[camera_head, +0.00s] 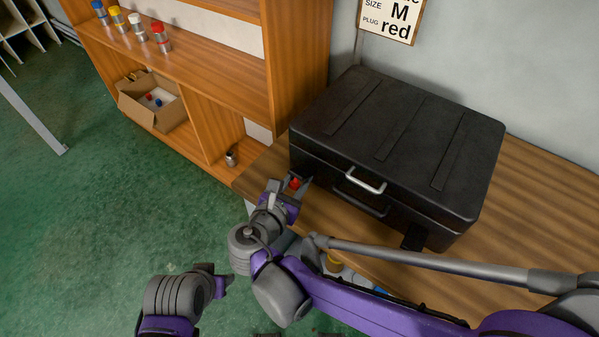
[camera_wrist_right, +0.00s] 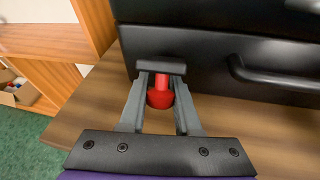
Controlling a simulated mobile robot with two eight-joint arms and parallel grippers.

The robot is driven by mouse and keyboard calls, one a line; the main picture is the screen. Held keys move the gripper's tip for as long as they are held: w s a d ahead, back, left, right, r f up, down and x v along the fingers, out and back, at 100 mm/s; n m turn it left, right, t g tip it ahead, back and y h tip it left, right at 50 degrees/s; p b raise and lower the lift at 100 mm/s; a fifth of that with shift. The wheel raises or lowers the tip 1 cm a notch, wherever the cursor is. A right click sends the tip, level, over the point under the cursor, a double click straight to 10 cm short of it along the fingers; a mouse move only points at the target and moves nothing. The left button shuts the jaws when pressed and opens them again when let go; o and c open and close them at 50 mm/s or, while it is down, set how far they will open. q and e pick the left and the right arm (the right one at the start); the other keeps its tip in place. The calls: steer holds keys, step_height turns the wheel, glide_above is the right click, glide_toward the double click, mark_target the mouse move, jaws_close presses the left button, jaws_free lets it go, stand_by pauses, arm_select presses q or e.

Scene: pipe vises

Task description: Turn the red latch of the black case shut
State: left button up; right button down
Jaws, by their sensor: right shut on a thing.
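The black case (camera_head: 400,135) stands closed on the wooden table, its lid down. Its red latch (camera_wrist_right: 160,92) is on the front face near the left end, below a black block. The latch also shows in the head view (camera_head: 295,183). My right gripper (camera_wrist_right: 162,88) is at the latch, with its two grey fingers on either side of the red knob, shut on it. In the head view the right gripper (camera_head: 292,187) partly hides the latch. My left gripper (camera_head: 222,286) is at the lower left, away from the case; its fingers are too small to read.
The wooden table (camera_head: 545,185) has bare room right of the case. A sign (camera_head: 392,18) hangs on the wall. A silver handle (camera_head: 366,180) projects from the case front.

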mark_target(302, 168)
step_height(302, 168, up, 2)
steer(key=g+y+p, duration=0.1)
steer(key=g+p, duration=0.1)
steer(key=p, duration=0.1)
steer(key=g+y+p, duration=0.2)
steer(key=shift+w+d+r+m+g+p, duration=0.15)
steer(key=shift+m+g+p, duration=0.15)
steer(key=shift+m+p, duration=0.1)
steer(key=shift+w+r+g+y+p, duration=0.15)
steer(key=shift+g+y+p, duration=0.3)
steer(key=shift+g, duration=0.25)
steer(key=shift+d+r+g+y+p, duration=0.2)
steer(key=shift+g+y+p, duration=0.3)
steer(key=shift+g, duration=0.5)
steer(key=shift+w+r+g+y, duration=0.1)
steer(key=shift+g+y, duration=0.55)
steer(key=shift+g, duration=0.05)
steer(key=shift+m, duration=0.3)
steer(key=c, duration=0.9)
jaws_free()
steer(key=p+v, duration=0.1)
steer(key=v, duration=0.9)
steer(key=shift+r, duration=0.4)
